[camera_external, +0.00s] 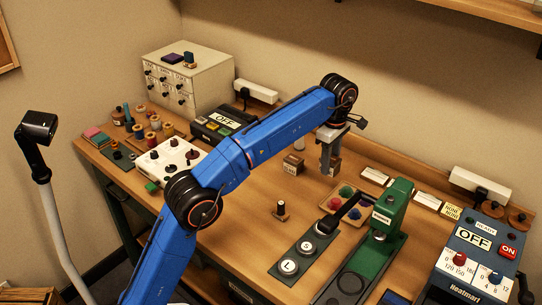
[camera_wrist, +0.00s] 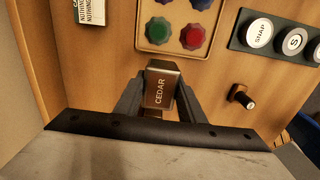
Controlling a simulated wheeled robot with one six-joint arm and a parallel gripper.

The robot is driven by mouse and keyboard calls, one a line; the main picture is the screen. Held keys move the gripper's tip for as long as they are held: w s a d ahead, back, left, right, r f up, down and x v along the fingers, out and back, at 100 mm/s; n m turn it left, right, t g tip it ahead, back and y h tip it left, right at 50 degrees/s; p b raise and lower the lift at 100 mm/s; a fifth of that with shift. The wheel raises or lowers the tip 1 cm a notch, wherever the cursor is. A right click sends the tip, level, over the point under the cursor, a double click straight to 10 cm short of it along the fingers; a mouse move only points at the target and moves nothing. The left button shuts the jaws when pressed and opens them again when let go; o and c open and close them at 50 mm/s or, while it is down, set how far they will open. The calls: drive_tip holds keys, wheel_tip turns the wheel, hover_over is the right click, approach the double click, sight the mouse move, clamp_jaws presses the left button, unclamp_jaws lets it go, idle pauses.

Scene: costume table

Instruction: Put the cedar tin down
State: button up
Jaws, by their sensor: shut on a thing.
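The cedar tin (camera_wrist: 161,88), a small brown block with a pale CEDAR label, is held between the two dark fingers of my gripper (camera_wrist: 158,100) in the wrist view. In the external view my gripper (camera_external: 329,152) points down over the back middle of the table, shut on the tin (camera_external: 334,167), which is partly hidden by the fingers. I cannot tell whether the tin's underside touches the tabletop.
A wooden tray (camera_external: 330,207) with coloured pieces lies in front, beside a green press (camera_external: 389,212). Label cards (camera_external: 374,176) lie to the right. A small dark-topped peg (camera_external: 281,209) stands on open table.

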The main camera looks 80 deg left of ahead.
drive_tip(key=shift+f, duration=2.35)
drive_tip(key=shift+f, duration=0.6)
drive_tip(key=o, duration=1.1)
wheel_tip(320, 180, up, 8)
drive_tip(key=shift+f, duration=0.1)
drive_tip(key=shift+r, duration=0.5)
